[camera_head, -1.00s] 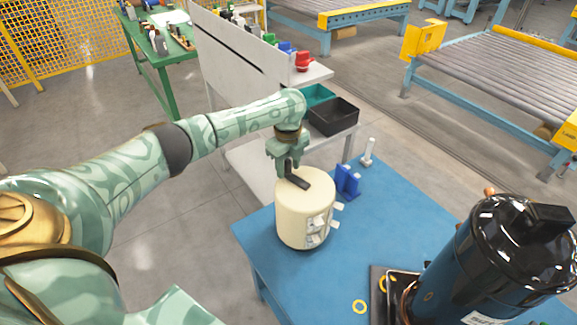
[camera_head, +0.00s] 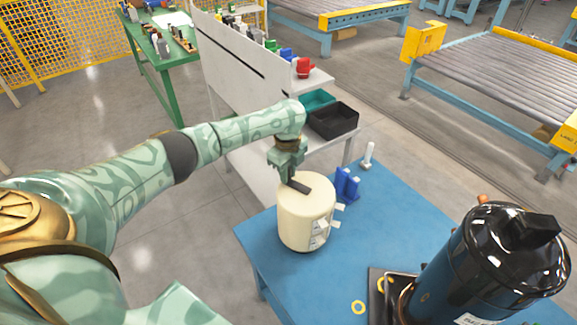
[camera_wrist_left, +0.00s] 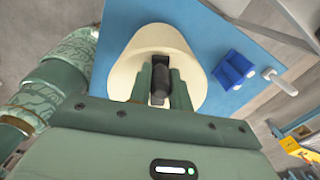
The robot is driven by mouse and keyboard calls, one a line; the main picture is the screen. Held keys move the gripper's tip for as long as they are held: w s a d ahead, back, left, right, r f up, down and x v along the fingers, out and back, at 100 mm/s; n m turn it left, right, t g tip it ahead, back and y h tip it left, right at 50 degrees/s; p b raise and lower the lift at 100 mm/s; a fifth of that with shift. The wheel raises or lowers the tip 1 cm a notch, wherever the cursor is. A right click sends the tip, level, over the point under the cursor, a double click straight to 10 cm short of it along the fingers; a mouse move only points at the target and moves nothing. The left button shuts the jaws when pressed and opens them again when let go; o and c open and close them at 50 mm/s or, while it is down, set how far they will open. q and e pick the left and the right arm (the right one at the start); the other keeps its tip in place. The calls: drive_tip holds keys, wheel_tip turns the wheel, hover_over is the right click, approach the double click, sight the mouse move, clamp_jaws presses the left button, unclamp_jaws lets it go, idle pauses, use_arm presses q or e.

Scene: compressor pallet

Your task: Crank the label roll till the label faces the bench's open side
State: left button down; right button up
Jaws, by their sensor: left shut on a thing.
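The cream label roll (camera_head: 306,222) stands upright on the blue bench, near its left corner. It also shows in the left wrist view (camera_wrist_left: 125,67). White and grey labels (camera_head: 319,232) show on its lower right side in the head view, with small tabs sticking out to the right. A dark crank bar (camera_head: 299,186) lies across its top. My left gripper (camera_head: 289,170) points down over the top and is shut on the crank's dark handle (camera_wrist_left: 160,82), which sits between its fingers in the left wrist view. My right gripper is not in view.
Blue blocks (camera_head: 347,186) and a white post (camera_head: 368,156) stand behind the roll on the bench (camera_head: 402,205). Bins (camera_head: 333,120) sit on a rack behind.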

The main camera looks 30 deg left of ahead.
sight(287, 199)
use_arm(q)
drive_tip(key=shift+s+d+r+n+p, duration=0.15)
drive_tip(key=shift+s+n+p, duration=0.25)
drive_tip(key=shift+p, duration=0.5)
drive_tip(key=shift+s+a+r+n+p, duration=0.1)
drive_tip(key=shift+s+n+p, duration=0.05)
drive_tip(key=shift+n+p, duration=0.6)
drive_tip(key=s+n+p, duration=0.1)
drive_tip(key=p, duration=0.1)
drive_tip(key=n+p, duration=0.2)
drive_tip(key=p, duration=0.1)
drive_tip(key=shift+s+d+f, duration=0.1)
drive_tip(key=shift+s+d, duration=0.25)
drive_tip(key=n+p, duration=0.1)
drive_tip(key=p, duration=0.1)
drive_tip(key=s+d+n+p, duration=0.1)
drive_tip(key=n+p, duration=0.1)
drive_tip(key=shift+s, duration=0.25)
drive_tip(key=shift+s+d+f+n+p, duration=0.1)
drive_tip(key=shift+s+d+n+p, duration=0.2)
drive_tip(key=shift+n+p, duration=0.45)
drive_tip(key=shift+s+d+f+n+p, duration=0.15)
drive_tip(key=shift+d+n+p, duration=0.25)
drive_tip(key=shift+n, duration=0.5)
drive_tip(key=shift+r, duration=0.1)
